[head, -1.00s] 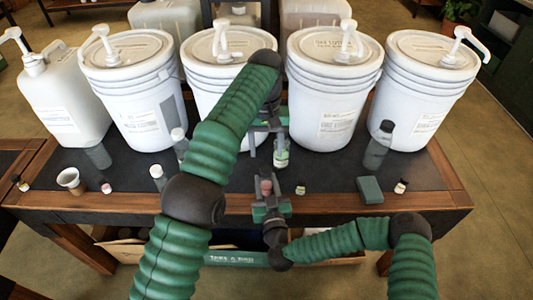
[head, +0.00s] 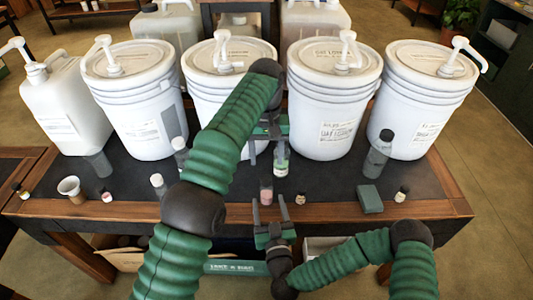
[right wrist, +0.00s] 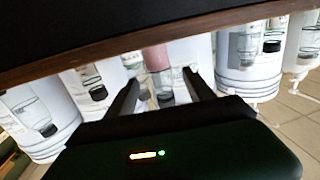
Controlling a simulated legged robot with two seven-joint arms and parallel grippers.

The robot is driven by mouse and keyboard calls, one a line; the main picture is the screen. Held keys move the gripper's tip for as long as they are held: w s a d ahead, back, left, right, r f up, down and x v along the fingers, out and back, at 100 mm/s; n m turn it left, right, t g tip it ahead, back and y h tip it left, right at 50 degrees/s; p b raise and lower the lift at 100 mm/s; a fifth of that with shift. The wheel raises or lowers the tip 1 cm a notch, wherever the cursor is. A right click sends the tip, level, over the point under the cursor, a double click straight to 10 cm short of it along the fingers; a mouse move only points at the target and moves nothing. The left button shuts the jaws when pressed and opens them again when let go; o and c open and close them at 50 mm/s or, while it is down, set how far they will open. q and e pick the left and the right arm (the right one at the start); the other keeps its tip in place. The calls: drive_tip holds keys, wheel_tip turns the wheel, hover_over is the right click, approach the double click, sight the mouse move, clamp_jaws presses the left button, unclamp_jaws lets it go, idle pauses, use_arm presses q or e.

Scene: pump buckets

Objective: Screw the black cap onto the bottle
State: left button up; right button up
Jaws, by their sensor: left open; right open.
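A clear bottle with a green label (head: 281,162) stands on the dark table top. My left gripper (head: 268,146) is open at its upper part; whether the fingers straddle the bottle is unclear, and its top is hidden. A small pink bottle (head: 266,192) stands nearer the front edge. My right gripper (head: 267,212) is open and empty in front of it, at the table edge. The right wrist view appears upside down; the pink bottle (right wrist: 156,58) shows beyond the open fingers (right wrist: 163,88). A grey bottle with a black cap (head: 378,158) stands at the right. I cannot make out a loose black cap.
White pump buckets (head: 335,115) line the back. White-capped bottles (head: 180,155), a small cup (head: 70,189) and a small dark-topped jar (head: 300,198) stand around. A green block (head: 369,198) lies right of centre. The wooden front edge (head: 420,209) runs below.

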use_arm(q)
drive_tip(key=shift+r, duration=0.3)
use_arm(e)
drive_tip(key=s+d, duration=0.2)
drive_tip(key=s, duration=0.9)
drive_tip(key=shift+s, duration=0.15)
